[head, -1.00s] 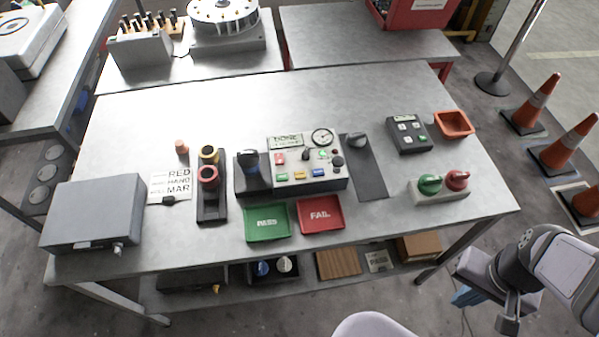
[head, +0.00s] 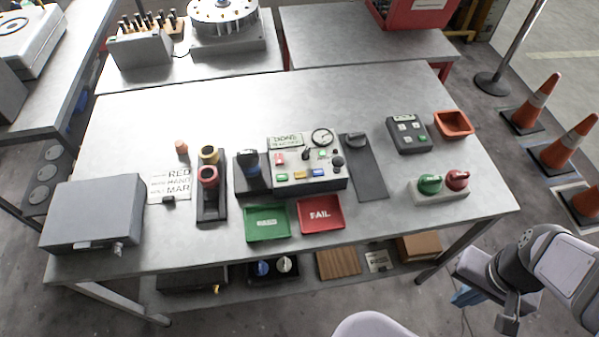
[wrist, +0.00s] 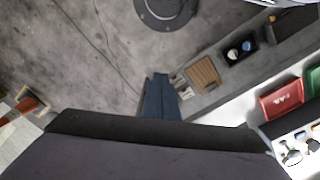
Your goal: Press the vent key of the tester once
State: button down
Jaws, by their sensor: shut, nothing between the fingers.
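The tester (head: 310,184) is a grey box in the middle of the bench, with a lit display (head: 286,141), a round gauge (head: 322,137), a small black lever and several coloured keys, among them red, green, yellow and blue. The key labels are too small to read, so I cannot tell which is the vent key. Part of the tester's panel also shows at the lower right edge of the wrist view. My gripper (head: 466,296) is off the bench at the lower right, far from the tester. In the wrist view its dark blue fingers (wrist: 160,98) are together and empty.
A green tray (head: 267,237) and a red FAIL tray (head: 321,228) lie in front of the tester. A black cup fixture (head: 251,184) stands left of it and a dark mat (head: 371,185) right. A keypad (head: 408,149) and a red-green button block (head: 424,197) stand further right.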

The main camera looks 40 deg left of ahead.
jog(key=w+a+r+m+t+p, duration=0.2)
jog(key=w+a+m+p, duration=0.2)
jog(key=w+a, duration=0.4)
notch_tip(320, 180, up, 6)
jog(key=m+t+y+p, duration=0.3)
jog(key=m+y+p, duration=0.55)
jog(key=m, duration=0.35)
send_over(300, 175)
jog(key=shift+s+d+f+h, duration=0.25)
jog(key=shift+d+h, duration=0.1)
jog(key=shift+d, duration=0.1)
notch_tip(300, 175, down, 9)
jog(key=b, duration=0.6)
jog(key=shift+r+b, duration=0.1)
jog(key=shift+b, duration=0.25)
jog(key=shift+f+b, duration=0.4)
jog(key=shift+f, duration=0.05)
